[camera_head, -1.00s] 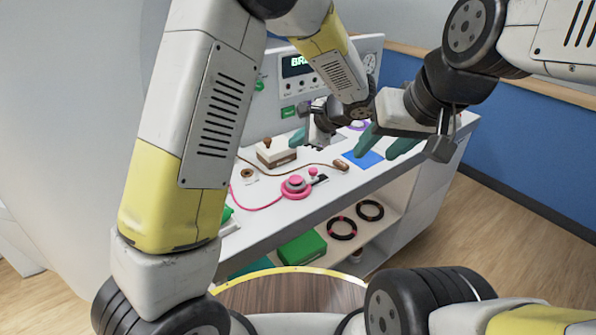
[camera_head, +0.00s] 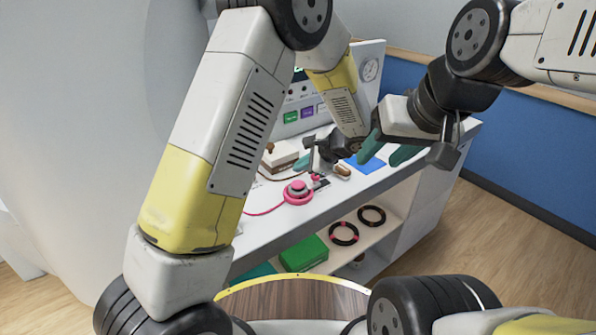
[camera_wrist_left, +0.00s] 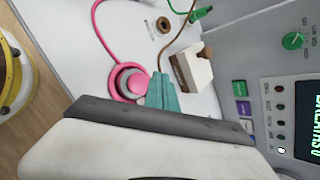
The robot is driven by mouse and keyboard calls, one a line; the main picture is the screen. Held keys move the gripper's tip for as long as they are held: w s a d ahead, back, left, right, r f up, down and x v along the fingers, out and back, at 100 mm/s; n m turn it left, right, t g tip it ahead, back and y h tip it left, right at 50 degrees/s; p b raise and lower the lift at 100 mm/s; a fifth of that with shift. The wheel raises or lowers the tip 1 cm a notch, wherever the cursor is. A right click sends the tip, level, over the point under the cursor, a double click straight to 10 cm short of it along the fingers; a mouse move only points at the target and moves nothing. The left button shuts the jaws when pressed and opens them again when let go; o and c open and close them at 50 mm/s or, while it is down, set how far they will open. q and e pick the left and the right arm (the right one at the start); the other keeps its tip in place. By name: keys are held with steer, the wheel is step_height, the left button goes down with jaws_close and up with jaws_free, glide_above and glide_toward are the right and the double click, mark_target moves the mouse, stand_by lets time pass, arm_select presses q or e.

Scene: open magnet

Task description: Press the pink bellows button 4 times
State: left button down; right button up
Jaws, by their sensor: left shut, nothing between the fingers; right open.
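The pink bellows button (camera_head: 298,193) is a round pink disc with a paler top, near the front edge of the white counter. A pink cable runs from it to the left. It also shows in the left wrist view (camera_wrist_left: 130,80). My left gripper (camera_head: 306,161) is shut and empty, above the counter just behind the button. In the left wrist view its teal fingertips (camera_wrist_left: 163,92) overlap the button's right edge; whether they touch it I cannot tell. My right gripper (camera_head: 388,150) is open and empty, over the counter's right part.
A white box with a brown knob (camera_head: 280,157) stands behind the button; it also shows in the left wrist view (camera_wrist_left: 190,68). A blue mat (camera_head: 372,166) lies to the right. Black rings (camera_head: 343,234) and a green box (camera_head: 303,253) are on the shelf below. A control panel (camera_head: 368,90) stands behind.

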mark_target(301, 185)
arm_select(q)
steer(key=shift+f, duration=1.35)
steer(key=shift+f, duration=0.1)
stand_by(1.0)
steer(key=shift+f, duration=0.3)
steer(key=shift+f, duration=0.6)
stand_by(0.6)
steer(key=shift+r, duration=1.05)
steer(key=shift+r, duration=2.5)
